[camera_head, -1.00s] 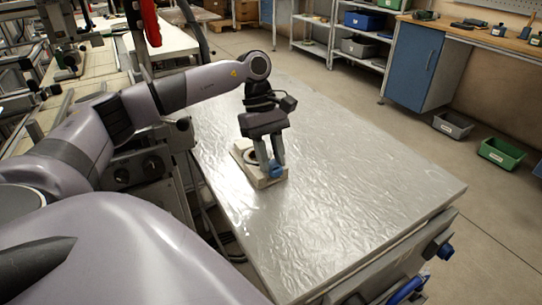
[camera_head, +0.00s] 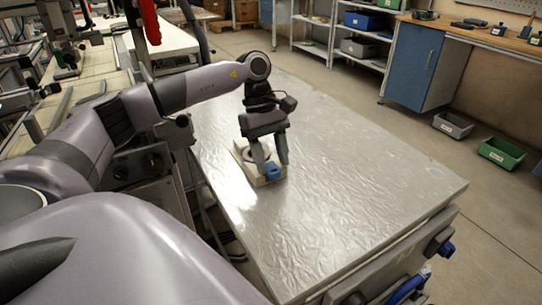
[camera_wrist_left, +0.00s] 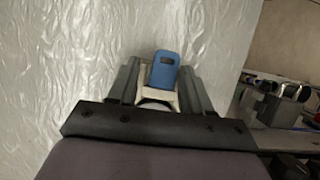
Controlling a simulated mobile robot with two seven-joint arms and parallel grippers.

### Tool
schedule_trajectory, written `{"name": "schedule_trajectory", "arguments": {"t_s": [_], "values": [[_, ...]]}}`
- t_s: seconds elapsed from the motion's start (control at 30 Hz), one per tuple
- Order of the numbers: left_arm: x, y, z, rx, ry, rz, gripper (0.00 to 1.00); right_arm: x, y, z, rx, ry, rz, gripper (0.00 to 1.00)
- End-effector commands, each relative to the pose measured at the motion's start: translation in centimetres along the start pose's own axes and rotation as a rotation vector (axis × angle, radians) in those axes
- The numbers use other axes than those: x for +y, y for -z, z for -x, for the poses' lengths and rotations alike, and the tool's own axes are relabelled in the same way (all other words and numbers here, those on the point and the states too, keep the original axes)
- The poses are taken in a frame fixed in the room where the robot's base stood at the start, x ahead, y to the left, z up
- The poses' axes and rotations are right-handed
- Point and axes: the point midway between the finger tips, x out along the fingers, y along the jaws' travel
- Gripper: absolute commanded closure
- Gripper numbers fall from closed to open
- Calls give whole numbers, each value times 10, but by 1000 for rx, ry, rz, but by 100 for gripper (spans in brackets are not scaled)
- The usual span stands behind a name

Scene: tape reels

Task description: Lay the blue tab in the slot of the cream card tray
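The cream card tray (camera_head: 240,152) lies on the table, partly hidden by my left gripper. A round dark-rimmed opening shows in it, partly covered by a finger. The blue tab (camera_head: 271,172) is at the tray's near end, below my left gripper (camera_head: 272,165). In the left wrist view the blue tab (camera_wrist_left: 164,70) lies between my open fingers (camera_wrist_left: 160,78), with a gap on each side. A cream part of the tray (camera_wrist_left: 157,97) shows beside it. I cannot tell how deep the tab sits in the slot. My right gripper is not in view.
The table (camera_head: 350,190) has a wrinkled, shiny, film-like top and is clear right of the tray. Beyond it stand a blue cabinet (camera_head: 414,62), shelves with bins, a grey bin (camera_head: 453,125) and a green bin (camera_head: 502,153) on the floor.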

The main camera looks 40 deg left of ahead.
Motion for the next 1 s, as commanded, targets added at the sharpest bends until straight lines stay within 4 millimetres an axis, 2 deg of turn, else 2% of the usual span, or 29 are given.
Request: {"name": "schedule_trajectory", "arguments": {"t_s": [0.1, 0.27, 0.7, 0.83, 1.0], "values": [[-2, 1, -4, 1, 14, 4, 44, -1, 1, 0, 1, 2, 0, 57], [-2, -4, 10, 2, 14, 4, 44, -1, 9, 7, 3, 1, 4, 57], [0, -5, 104, 0, 4, 2, 44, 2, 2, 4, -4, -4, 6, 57], [0, -4, 121, 1, 5, 1, 44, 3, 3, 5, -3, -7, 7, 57], [0, -4, 129, 1, 7, 1, 44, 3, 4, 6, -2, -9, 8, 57]]}}
